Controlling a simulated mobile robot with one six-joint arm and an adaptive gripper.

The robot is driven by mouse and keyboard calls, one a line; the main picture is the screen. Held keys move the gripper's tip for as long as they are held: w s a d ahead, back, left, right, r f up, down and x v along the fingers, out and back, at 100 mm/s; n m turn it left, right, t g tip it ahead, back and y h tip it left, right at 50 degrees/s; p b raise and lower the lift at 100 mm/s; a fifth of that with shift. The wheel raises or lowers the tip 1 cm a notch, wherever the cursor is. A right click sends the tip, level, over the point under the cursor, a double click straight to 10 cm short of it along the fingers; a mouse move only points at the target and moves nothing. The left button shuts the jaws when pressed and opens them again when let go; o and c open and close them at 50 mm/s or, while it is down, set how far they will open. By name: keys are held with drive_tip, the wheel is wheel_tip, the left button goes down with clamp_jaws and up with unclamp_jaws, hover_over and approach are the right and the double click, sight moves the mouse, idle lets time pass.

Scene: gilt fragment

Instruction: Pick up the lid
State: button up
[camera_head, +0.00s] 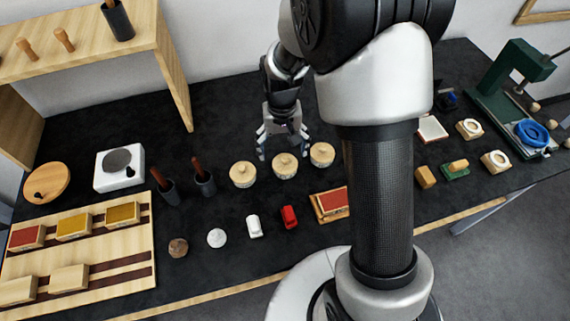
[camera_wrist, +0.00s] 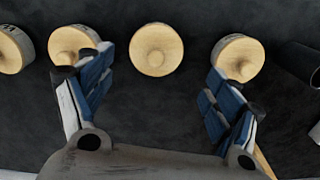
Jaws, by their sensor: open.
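Three short round pots with pale wooden knobbed lids stand in a row in the head view: a left lid (camera_head: 243,172), a middle lid (camera_head: 285,163) and a right lid (camera_head: 322,153). My gripper (camera_head: 284,148) is open and empty just behind the row, fingers pointing down. In the wrist view, my gripper (camera_wrist: 158,85) has its blue-padded fingers spread wide. One lid (camera_wrist: 157,48) lies ahead of the gap between them, untouched. Other lids show beside it (camera_wrist: 238,57) (camera_wrist: 75,42), partly behind the fingertips, and one is cut off at the left edge (camera_wrist: 10,48).
Dark cups with pestles (camera_head: 205,182) stand left of the pots. A wooden shelf (camera_head: 178,80) rises at the back left. My arm hides part of the table.

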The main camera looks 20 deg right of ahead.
drive_tip(key=f, duration=0.1)
drive_tip(key=f+b, duration=0.1)
drive_tip(key=f, duration=0.1)
drive_tip(key=f+b, duration=0.1)
drive_tip(key=f, duration=0.1)
drive_tip(key=shift+d, duration=0.3)
drive_tip(key=c, duration=1.1)
drive_tip(key=shift+o, duration=0.2)
wheel_tip(320, 180, up, 20)
drive_tip(key=p, duration=0.6)
drive_tip(key=b, duration=0.1)
hover_over(285, 157)
wheel_tip(285, 157, down, 13)
drive_tip(key=shift+f+b, duration=2.55)
drive_tip(key=shift+f, duration=0.6)
